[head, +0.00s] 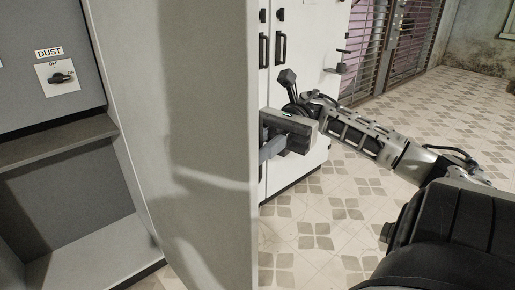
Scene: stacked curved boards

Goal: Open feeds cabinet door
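A tall pale grey panel (205,130), which looks like a cabinet door standing open, fills the middle of the head view. No "feeds" label shows. To its left is a grey cabinet front with a "DUST" label (49,52) above a black rotary switch (61,78). My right gripper (268,143) is at the panel's right edge, on its far side. Its fingertips are partly hidden by the panel, so I cannot tell whether they touch it or how far apart they are. My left gripper is out of view.
A white cabinet (307,45) with black handles (281,49) stands behind the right gripper. A metal lattice gate (375,50) is farther back. The tiled floor (460,105) at the right is clear. A shelf (55,142) and a recess are left of the panel.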

